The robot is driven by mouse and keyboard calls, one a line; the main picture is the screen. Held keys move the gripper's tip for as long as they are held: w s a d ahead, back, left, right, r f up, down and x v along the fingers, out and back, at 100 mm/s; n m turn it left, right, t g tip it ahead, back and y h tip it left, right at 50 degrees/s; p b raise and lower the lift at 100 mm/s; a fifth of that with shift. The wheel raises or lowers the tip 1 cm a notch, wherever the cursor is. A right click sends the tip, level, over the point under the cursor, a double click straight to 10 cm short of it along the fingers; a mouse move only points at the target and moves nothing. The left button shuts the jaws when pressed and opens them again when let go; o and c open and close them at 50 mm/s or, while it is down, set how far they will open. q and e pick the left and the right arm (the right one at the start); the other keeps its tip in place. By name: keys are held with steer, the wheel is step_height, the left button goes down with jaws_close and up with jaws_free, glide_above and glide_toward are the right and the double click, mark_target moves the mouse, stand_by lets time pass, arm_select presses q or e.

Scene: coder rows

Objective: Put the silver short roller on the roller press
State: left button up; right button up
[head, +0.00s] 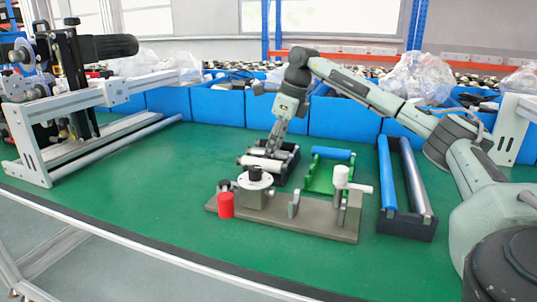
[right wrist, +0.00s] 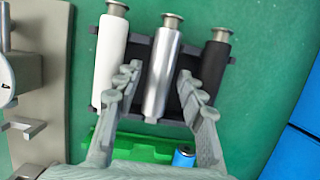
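The silver short roller (right wrist: 163,68) lies in a black tray (right wrist: 190,118), between a white roller (right wrist: 108,60) and a black roller (right wrist: 214,65). In the head view the tray (head: 290,165) stands behind the roller press. My right gripper (right wrist: 158,72) is open, with one finger on each side of the silver roller; whether either finger touches it I cannot tell. In the head view this gripper (head: 272,146) points down over the tray. The roller press (head: 300,222) is a grey base with metal fittings and a red cylinder (head: 226,205). My left gripper is out of view.
A green rack with a blue roller (head: 333,153) stands right of the tray. A dark rack holds long blue and silver rollers (head: 415,178) further right. Blue bins (head: 217,106) line the back. A metal frame machine (head: 40,150) stands left. The green table's left front is clear.

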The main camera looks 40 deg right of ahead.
jaws_close()
steer(key=shift+r, duration=0.1)
steer(key=shift+r+p, duration=0.95)
steer(key=shift+r, duration=1.25)
steer(key=shift+a, duration=0.1)
